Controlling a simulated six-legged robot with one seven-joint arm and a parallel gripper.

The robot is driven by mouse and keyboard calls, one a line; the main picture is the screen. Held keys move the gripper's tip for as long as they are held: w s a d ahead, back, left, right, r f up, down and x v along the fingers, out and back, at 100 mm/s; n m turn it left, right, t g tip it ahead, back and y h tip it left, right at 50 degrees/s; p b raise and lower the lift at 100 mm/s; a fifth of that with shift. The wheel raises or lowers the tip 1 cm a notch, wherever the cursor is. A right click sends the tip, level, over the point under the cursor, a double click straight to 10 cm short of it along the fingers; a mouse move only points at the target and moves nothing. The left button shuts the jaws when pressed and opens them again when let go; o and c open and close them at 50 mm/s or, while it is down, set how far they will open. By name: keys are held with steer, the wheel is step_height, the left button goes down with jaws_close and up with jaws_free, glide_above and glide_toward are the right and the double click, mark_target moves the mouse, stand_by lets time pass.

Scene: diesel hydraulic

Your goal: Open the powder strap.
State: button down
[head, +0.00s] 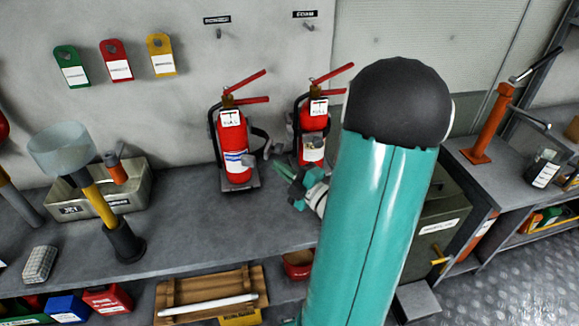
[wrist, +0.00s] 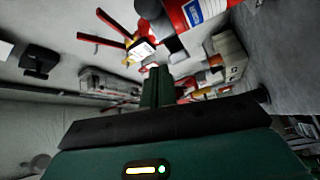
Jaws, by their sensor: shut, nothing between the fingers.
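Two red extinguishers stand on the grey bench against the wall. The left one (head: 236,160) is below a wall label that seems to read POWDER (head: 217,19). A dark strap (head: 261,136) stands out at its right side, with a grey latch-like piece (head: 248,160) at its front. I cannot tell whether the strap is fastened. My gripper (head: 279,168) is shut and empty, just right of this extinguisher and apart from its body.
The right extinguisher (head: 313,130) stands close behind my gripper. My teal arm covers the bench to the right. A metal tray (head: 112,200) and a yellow-handled funnel tool (head: 100,195) are at left. The bench front between them and my gripper is clear.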

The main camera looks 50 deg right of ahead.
steer(key=w+d, duration=0.3)
steer(key=w, duration=0.3)
steer(key=shift+d+f, duration=0.3)
steer(key=shift+f, duration=0.05)
steer(key=shift+s+d, duration=0.1)
steer(key=d+n+y, duration=0.1)
steer(key=d+y, duration=0.1)
steer(key=d+n+y, duration=0.2)
steer(key=d, duration=0.1)
steer(key=shift+s+d+g+y, duration=0.1)
steer(key=shift+d+g+y, duration=0.25)
steer(key=shift+g+y, duration=0.05)
steer(key=shift+a, duration=0.1)
